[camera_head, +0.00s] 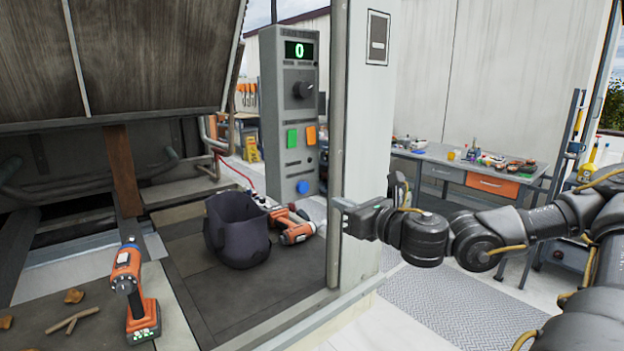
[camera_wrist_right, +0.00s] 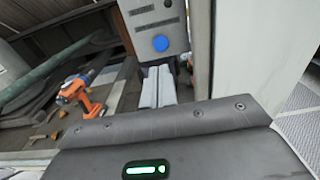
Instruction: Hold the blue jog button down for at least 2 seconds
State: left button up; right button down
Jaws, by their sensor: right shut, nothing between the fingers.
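The blue jog button (camera_head: 303,187) sits low on the front of a tall grey control box (camera_head: 289,110). In the right wrist view the blue button (camera_wrist_right: 161,43) lies just beyond the tips of my right gripper (camera_wrist_right: 158,70), with no contact visible. In the head view my right gripper (camera_head: 340,205) is to the right of the button and a little lower, in front of the pale post. Its pale fingers are together and hold nothing. The box's green display reads 0. My left gripper is not in view.
The box also carries a black knob (camera_head: 303,90), a green button (camera_head: 292,138) and an orange button (camera_head: 310,135). The pale post (camera_head: 358,130) stands close to my right gripper.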

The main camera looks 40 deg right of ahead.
aim_at(304, 188)
jog(key=w+p, duration=0.6)
jog(key=w, duration=0.3)
jog(key=shift+w+d+r, duration=0.1)
jog(key=shift+d, duration=0.05)
jog(key=shift+w+f+p, duration=0.2)
jog(key=shift+w+p, duration=0.25)
jog(key=shift+w, duration=0.3)
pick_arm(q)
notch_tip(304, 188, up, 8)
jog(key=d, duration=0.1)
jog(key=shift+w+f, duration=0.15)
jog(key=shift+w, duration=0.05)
